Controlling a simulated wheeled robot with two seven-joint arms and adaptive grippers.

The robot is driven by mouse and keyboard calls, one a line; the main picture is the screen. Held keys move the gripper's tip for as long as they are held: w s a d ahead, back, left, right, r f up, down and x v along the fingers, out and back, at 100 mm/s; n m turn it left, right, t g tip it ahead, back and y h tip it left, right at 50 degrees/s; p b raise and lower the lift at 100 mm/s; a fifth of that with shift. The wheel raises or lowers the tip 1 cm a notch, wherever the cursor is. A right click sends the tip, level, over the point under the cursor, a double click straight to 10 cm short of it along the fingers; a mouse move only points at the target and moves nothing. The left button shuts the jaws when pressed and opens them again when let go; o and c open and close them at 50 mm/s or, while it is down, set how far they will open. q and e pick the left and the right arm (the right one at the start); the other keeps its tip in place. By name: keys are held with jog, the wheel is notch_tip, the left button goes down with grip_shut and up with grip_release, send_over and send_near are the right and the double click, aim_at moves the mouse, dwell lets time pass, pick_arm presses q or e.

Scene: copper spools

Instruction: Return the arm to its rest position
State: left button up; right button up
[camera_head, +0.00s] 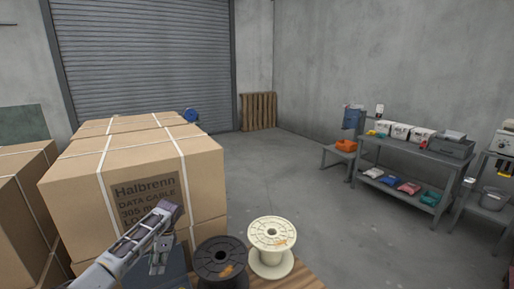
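My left arm comes in from the bottom left, and its gripper (158,267) points down in front of the stacked cartons. Its fingers are small and close to the arm, so I cannot tell if they are open or shut. I see no spool in it. A black spool (220,262) stands to the right of the gripper, apart from it. A cream spool (271,236) with an orange label stands just right of the black one. Both stand upright by a wooden surface (300,280) at the bottom edge. My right gripper is out of view.
Large strapped cartons (130,165) marked "Halbrenn Data Cable" stand close behind the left arm, with more at the left edge (22,220). A grey workbench (420,160) with bags and bins stands at the right. The concrete floor (340,225) between is clear.

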pick_arm(q)
jog(key=s+d+f+n+t+h, duration=0.1)
jog(key=s+d+f+h, duration=0.1)
jog(key=s+d+f, duration=0.5)
jog(key=s+d+f+n+t+h, duration=0.1)
jog(key=s+d+f+t, duration=0.15)
jog(key=s+d, duration=0.75)
jog(key=s+a+r+n+t, duration=0.1)
jog(key=s+r+n, duration=0.3)
jog(key=s, duration=0.4)
jog(key=s+a+r+n+t, duration=0.1)
jog(key=s+r+n+t, duration=0.1)
jog(key=s+r+n, duration=0.4)
jog(key=s+f+m+g, duration=0.1)
jog(key=s+f+m, duration=0.15)
jog(key=f, duration=3.05)
jog(key=s+a+f+g, duration=0.1)
jog(key=s+a+f, duration=0.1)
jog(key=s+f, duration=0.8)
jog(key=s+a+f, duration=0.1)
jog(key=s+f, duration=1)
jog(key=s, duration=0.2)
jog(key=shift+s+a+g, duration=0.35)
